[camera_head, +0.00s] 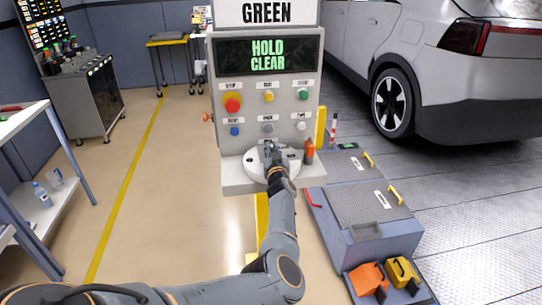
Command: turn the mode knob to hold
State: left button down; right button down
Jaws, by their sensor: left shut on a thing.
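The control panel (294,74) stands upright ahead of me, with a screen (267,54) reading "HOLD CLEAR" in green. A round white dial plate (258,171) sits on the panel's lower ledge. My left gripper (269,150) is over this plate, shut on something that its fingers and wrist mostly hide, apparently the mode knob. The knob's pointing direction cannot be read. My right gripper is not in view.
A red button (232,103) and several smaller buttons are above my gripper. An orange item (309,152) stands at the ledge's right. A grey step unit (370,205) and a car (450,75) are to the right. Open floor lies left.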

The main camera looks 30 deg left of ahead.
pick_arm(q)
jog(key=shift+d+n+g+y, duration=0.15)
jog(key=shift+n+g+y, duration=0.15)
jog(key=shift+n, duration=0.1)
jog(key=c, duration=1.3)
grip_release()
jog(key=shift+c, duration=0.2)
jog(key=shift+r, duration=0.15)
notch_tip(320, 180, up, 10)
jog(key=shift+f, duration=0.1)
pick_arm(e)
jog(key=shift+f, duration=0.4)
pick_arm(q)
jog(key=shift+f, duration=0.1)
